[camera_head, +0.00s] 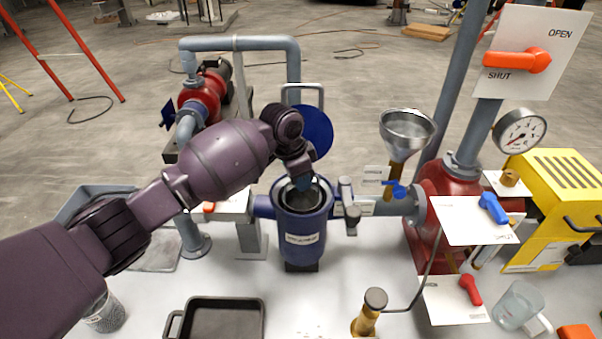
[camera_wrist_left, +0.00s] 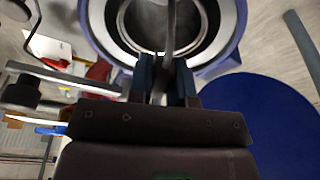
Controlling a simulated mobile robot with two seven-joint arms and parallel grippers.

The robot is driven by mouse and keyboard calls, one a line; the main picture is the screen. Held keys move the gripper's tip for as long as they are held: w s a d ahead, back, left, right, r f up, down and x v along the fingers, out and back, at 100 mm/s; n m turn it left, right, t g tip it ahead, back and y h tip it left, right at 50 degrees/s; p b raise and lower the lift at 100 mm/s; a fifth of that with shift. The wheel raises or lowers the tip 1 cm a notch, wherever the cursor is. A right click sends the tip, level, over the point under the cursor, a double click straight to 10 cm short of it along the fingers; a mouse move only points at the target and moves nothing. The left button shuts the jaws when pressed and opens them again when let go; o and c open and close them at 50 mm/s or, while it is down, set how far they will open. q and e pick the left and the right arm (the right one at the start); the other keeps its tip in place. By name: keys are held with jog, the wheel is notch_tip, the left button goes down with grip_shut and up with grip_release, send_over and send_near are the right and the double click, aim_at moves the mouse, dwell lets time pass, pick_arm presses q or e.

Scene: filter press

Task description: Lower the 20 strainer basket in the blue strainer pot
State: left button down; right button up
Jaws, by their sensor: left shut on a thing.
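The blue strainer pot (camera_head: 302,237) stands upright in the middle of the bench with its mouth open. The strainer basket (camera_head: 318,190) is a grey metal cylinder whose upper part shows inside the pot's mouth; any number on it is hidden. My left gripper (camera_head: 303,184) is over the mouth, shut on the basket's thin handle. In the left wrist view the fingers (camera_wrist_left: 165,72) close around the handle (camera_wrist_left: 171,35), and the basket (camera_wrist_left: 135,22) lies within the pot's blue rim (camera_wrist_left: 232,35). How deep it sits I cannot tell. My right gripper is not in view.
A blue round lid (camera_head: 318,133) stands open behind the pot. A mesh basket (camera_head: 106,313) and a black tray (camera_head: 222,318) are at the front left. A funnel (camera_head: 407,130), pipes, valve plates and a yellow unit (camera_head: 560,200) crowd the right.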

pick_arm(q)
jog(key=shift+s+a+b+x, duration=0.1)
jog(key=shift+a+b+x, duration=0.1)
jog(key=shift+x, duration=0.7)
jog(key=shift+s+a+b+x, duration=0.1)
jog(key=shift+a+b+x, duration=0.15)
jog(key=shift+x, duration=0.7)
jog(key=shift+s+a+b+x, duration=0.1)
jog(key=shift+a+b+x, duration=0.1)
jog(key=shift+x, duration=0.7)
jog(key=shift+d+f, duration=0.1)
jog(key=shift+f, duration=0.15)
jog(key=c, duration=1)
grip_release()
jog(key=shift+o, duration=0.2)
